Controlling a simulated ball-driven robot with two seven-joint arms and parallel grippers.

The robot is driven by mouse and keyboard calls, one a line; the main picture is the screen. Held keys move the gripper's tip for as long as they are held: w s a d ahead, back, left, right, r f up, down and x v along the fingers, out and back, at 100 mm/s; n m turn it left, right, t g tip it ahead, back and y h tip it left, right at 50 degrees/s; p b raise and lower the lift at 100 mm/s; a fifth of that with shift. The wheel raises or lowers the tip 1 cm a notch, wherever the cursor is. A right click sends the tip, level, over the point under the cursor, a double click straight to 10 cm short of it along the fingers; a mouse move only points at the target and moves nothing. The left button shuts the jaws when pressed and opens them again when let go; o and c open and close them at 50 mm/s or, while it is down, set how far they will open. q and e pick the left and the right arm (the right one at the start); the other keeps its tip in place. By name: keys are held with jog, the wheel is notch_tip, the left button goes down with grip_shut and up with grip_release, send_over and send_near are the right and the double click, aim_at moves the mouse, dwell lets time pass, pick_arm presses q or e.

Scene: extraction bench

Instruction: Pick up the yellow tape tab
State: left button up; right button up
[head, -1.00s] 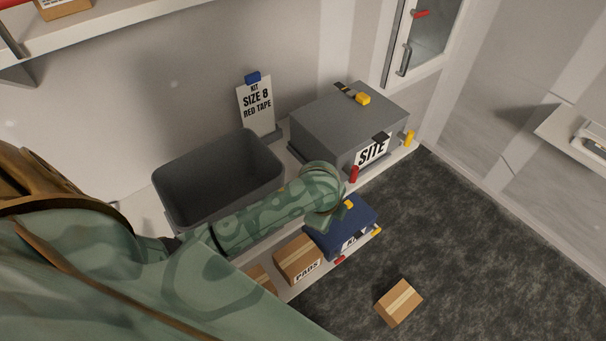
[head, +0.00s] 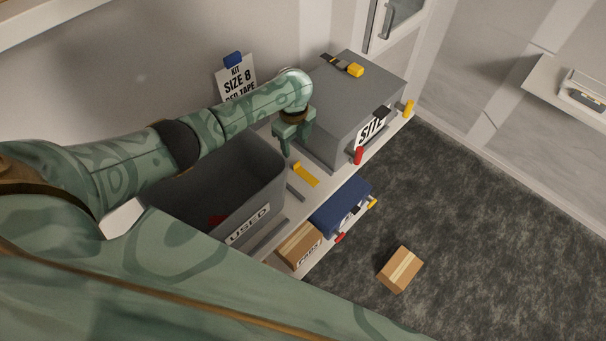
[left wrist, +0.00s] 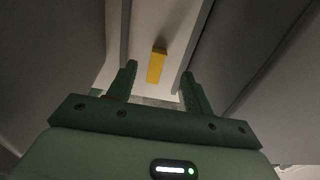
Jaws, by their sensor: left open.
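The yellow tape tab (head: 306,174) lies on the pale bench top between the grey bin and the grey SITE box. It also shows in the left wrist view (left wrist: 156,66), lying lengthwise beyond the fingers and appearing near the line between them. My left gripper (head: 288,150) points down, above the bench and just left of the tab. It is open and empty, with its two fingers (left wrist: 158,82) apart in the left wrist view. My right gripper is not in view.
The grey bin (head: 262,197) marked USED holds something red, left of the tab. The SITE box (head: 345,100) stands right of it. A sign (head: 238,82) reads SIZE 8. A carton (head: 400,270) lies on the floor.

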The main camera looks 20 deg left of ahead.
aim_at(296, 168)
pick_arm(q)
jog(key=f, duration=0.3)
jog(key=shift+w+a+b, duration=0.1)
jog(key=shift+a+b, duration=0.2)
jog(key=f, duration=0.1)
jog(key=f+b, duration=0.1)
jog(key=f, duration=0.1)
jog(key=f+b, duration=0.1)
jog(key=f, duration=0.1)
jog(key=shift+d+f, duration=0.1)
jog(key=shift+d, duration=0.3)
jog(key=shift+f, duration=0.15)
jog(key=c, duration=1)
